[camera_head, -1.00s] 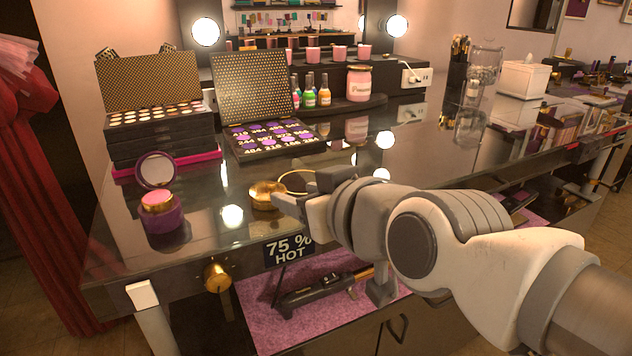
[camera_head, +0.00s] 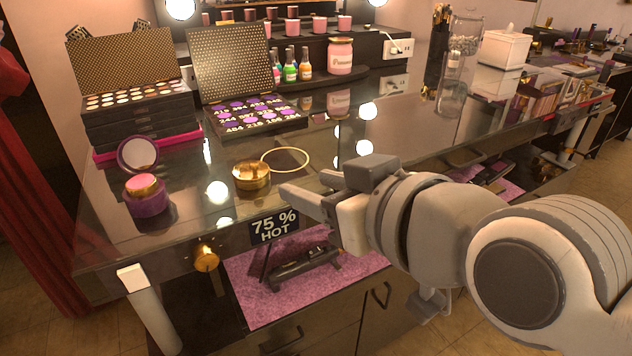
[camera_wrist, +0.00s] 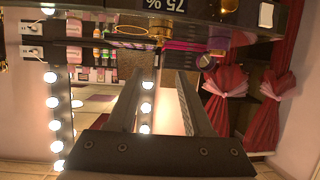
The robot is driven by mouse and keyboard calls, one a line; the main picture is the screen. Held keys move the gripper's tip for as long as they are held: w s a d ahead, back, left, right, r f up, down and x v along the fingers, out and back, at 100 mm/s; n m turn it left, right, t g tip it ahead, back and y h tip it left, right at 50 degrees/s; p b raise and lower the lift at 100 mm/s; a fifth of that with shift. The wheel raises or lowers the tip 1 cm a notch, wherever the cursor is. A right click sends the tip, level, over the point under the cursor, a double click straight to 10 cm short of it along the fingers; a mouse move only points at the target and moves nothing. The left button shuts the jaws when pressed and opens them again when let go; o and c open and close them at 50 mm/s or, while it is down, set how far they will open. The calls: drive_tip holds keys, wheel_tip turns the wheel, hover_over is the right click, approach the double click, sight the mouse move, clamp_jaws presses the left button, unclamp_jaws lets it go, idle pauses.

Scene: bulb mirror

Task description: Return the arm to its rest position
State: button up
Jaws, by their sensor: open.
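My gripper (camera_head: 303,190) is open and empty in the head view, above the front edge of the glass-topped vanity (camera_head: 330,190), with its fingers pointing left. A round gold container (camera_head: 251,177) stands on the glass just left of the fingertips, apart from them. A thin gold ring (camera_head: 285,151) lies behind it. In the wrist view, my two fingers (camera_wrist: 155,95) are spread with nothing between them. That view is turned on its side or over, with the vanity along its top.
Behind are palettes (camera_head: 255,112), small bottles (camera_head: 297,68) and a pink jar (camera_head: 340,56). A glass cylinder (camera_head: 452,92) stands right of them. A "75 % HOT" sign (camera_head: 274,227) hangs at the front edge.

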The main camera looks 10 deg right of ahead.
drive_tip(key=s+d+f+m+g+h, duration=0.2)
drive_tip(key=d+f+m+g+h, duration=0.35)
drive_tip(key=f, duration=0.65)
wheel_tip(320, 180, up, 23)
drive_tip(key=n+g+p, duration=0.1)
drive_tip(key=p, duration=2.1)
drive_tip(key=shift+d+f+g+y+p, duration=0.15)
drive_tip(key=shift+d+g+y+p, duration=0.1)
drive_tip(key=shift+g+y+p, duration=0.15)
drive_tip(key=shift+a+n, duration=0.15)
drive_tip(key=shift+n, duration=0.2)
